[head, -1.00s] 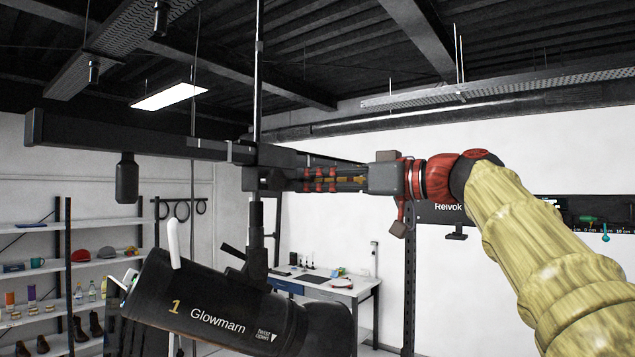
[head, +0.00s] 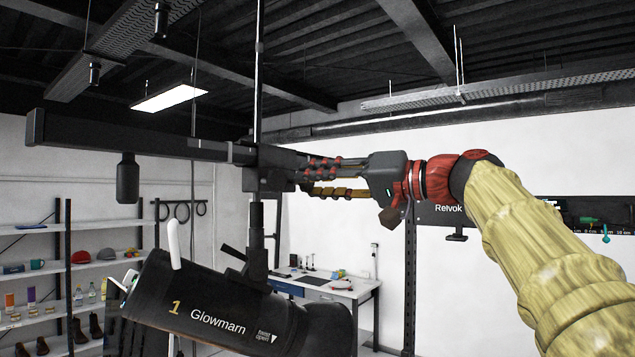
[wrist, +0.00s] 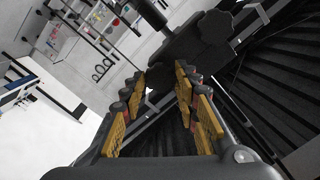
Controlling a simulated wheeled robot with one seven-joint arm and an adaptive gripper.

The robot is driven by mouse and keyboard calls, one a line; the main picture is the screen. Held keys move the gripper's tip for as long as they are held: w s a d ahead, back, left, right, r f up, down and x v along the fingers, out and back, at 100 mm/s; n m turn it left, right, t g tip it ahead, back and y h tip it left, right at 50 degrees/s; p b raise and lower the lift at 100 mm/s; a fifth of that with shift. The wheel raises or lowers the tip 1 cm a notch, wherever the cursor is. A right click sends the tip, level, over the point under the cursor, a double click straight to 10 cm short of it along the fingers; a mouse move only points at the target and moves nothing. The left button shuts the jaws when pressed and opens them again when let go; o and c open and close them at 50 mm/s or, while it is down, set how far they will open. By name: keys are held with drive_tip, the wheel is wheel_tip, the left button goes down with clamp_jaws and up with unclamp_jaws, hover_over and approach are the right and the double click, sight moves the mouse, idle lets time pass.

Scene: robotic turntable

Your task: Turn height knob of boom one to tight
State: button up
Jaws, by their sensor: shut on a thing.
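Boom one (head: 130,139) is a black horizontal beam. It joins a dark clamp block (head: 268,168) on a thin upright pole (head: 259,80). A black lamp marked "1 Glowmarn" (head: 212,312) hangs below the block. My gripper (head: 303,174) reaches in from the right, with its fingertips at the right side of the block. In the wrist view, the fingers (wrist: 161,78) are closed on a dark knob (wrist: 160,74), partly hidden between the tips. A second lobed dark knob (wrist: 215,28) shows just beyond the right fingertip. The knob in my grip is mostly hidden in the head view.
Shelves (head: 35,265) with shoes, caps and bottles stand at the left. A white workbench (head: 325,287) is behind the lamp. A dark wall panel marked "Reivok" (head: 447,209) is behind my arm. The air around the gripper is mostly clear.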

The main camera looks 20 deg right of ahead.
drive_tip(key=shift+m+p, duration=1.05)
drive_tip(key=shift+m, duration=2.85)
drive_tip(key=o, duration=1.2)
drive_tip(key=shift+c, duration=0.2)
drive_tip(key=v, duration=1.2)
